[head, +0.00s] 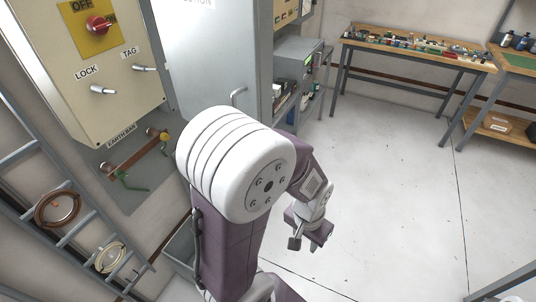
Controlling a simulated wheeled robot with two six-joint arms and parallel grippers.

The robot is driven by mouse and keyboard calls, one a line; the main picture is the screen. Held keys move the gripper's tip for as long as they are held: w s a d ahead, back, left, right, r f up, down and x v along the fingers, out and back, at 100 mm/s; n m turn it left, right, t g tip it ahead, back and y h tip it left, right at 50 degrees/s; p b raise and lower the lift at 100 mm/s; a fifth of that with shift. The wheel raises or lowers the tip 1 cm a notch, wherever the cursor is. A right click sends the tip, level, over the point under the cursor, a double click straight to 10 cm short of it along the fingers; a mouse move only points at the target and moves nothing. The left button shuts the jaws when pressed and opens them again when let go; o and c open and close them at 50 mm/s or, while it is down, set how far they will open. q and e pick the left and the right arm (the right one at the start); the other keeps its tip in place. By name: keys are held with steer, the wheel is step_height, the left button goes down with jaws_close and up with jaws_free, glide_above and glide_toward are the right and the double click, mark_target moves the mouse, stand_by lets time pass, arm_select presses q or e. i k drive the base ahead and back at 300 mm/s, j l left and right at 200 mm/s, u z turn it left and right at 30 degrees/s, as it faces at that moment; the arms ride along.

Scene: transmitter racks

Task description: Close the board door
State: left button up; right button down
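The pale grey board door (205,70) stands upright left of centre, with part of a dark label at its top edge. A bar handle (239,95) shows low on its right side. My white arm joint hides the door's lower part, and I cannot tell how far it stands open. My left gripper (308,238) hangs over the floor, to the right of and below the handle, apart from the door. Nothing shows in it; its fingers are too small and angled to tell their opening. My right gripper is out of view.
A beige switch box (85,60) with a red OFF/ON knob (98,25) is at the left, above an earth bar (138,150). A ladder-like rack (75,235) holds coils. Shelves (300,50) stand behind the door. A workbench (410,50) is at the back. The floor (400,180) at right is clear.

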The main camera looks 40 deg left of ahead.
mark_target(217, 52)
steer(key=k+j, duration=0.25)
steer(key=k, duration=0.2)
steer(key=u, duration=0.45)
steer(key=k+j+u, duration=0.1)
steer(key=u, duration=0.35)
steer(key=j+u, duration=0.2)
steer(key=u, duration=0.25)
steer(key=j+u, duration=0.1)
steer(key=u, duration=0.35)
